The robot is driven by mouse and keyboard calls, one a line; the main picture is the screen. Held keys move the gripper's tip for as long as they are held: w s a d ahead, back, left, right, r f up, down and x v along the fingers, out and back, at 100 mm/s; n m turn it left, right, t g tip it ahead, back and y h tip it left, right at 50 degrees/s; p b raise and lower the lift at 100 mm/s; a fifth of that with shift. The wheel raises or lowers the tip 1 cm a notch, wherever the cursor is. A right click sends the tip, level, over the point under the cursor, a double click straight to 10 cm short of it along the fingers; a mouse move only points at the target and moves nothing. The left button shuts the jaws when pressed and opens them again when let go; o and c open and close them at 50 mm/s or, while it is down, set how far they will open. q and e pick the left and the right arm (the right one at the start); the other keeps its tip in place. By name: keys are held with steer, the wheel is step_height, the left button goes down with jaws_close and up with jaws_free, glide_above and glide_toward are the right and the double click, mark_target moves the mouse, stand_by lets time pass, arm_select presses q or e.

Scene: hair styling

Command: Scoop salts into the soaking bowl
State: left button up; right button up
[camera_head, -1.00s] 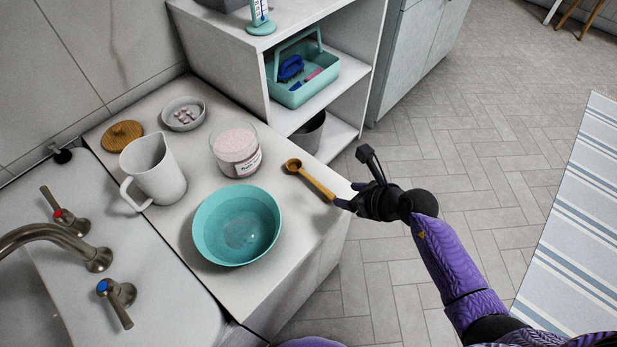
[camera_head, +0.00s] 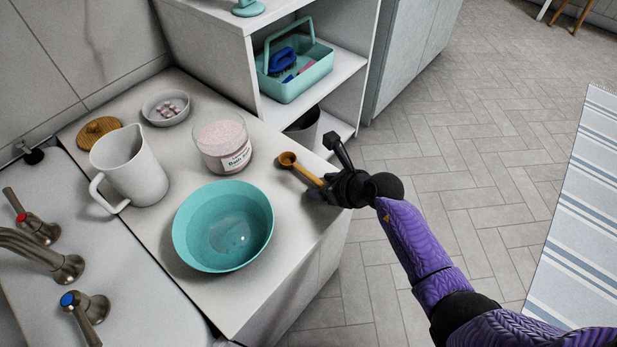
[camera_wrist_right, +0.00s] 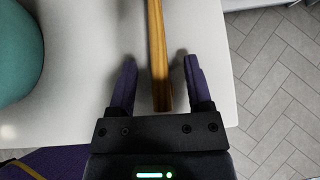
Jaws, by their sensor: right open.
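A wooden scoop (camera_head: 300,169) lies on the white counter, its round bowl end pointing away from my right gripper. My right gripper (camera_head: 320,190) is at the counter's right edge, over the scoop's handle end. In the right wrist view the scoop's handle (camera_wrist_right: 157,60) lies between the two open fingers (camera_wrist_right: 158,80), with gaps on both sides. A teal soaking bowl (camera_head: 222,226) with clear liquid stands left of the scoop; its edge also shows in the right wrist view (camera_wrist_right: 15,50). A glass jar of pink bath salts (camera_head: 222,146), open at the top, stands behind the bowl. My left gripper is not seen.
A white pitcher (camera_head: 131,170), a wooden lid (camera_head: 100,138) and a small dish of pink-and-white pieces (camera_head: 166,107) stand at the counter's left and back. A shelf unit with a teal caddy (camera_head: 292,85) rises behind. A sink with a tap (camera_head: 60,268) is at left.

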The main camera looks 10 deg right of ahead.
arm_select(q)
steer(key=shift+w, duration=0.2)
arm_select(e)
steer(key=shift+c, duration=0.3)
steer(key=shift+c, duration=1.1)
steer(key=c, duration=0.5)
jaws_close()
arm_select(q)
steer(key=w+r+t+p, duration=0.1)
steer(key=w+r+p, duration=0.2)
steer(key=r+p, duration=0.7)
steer(key=shift+p, duration=0.45)
arm_select(e)
step_height(320, 180, up, 12)
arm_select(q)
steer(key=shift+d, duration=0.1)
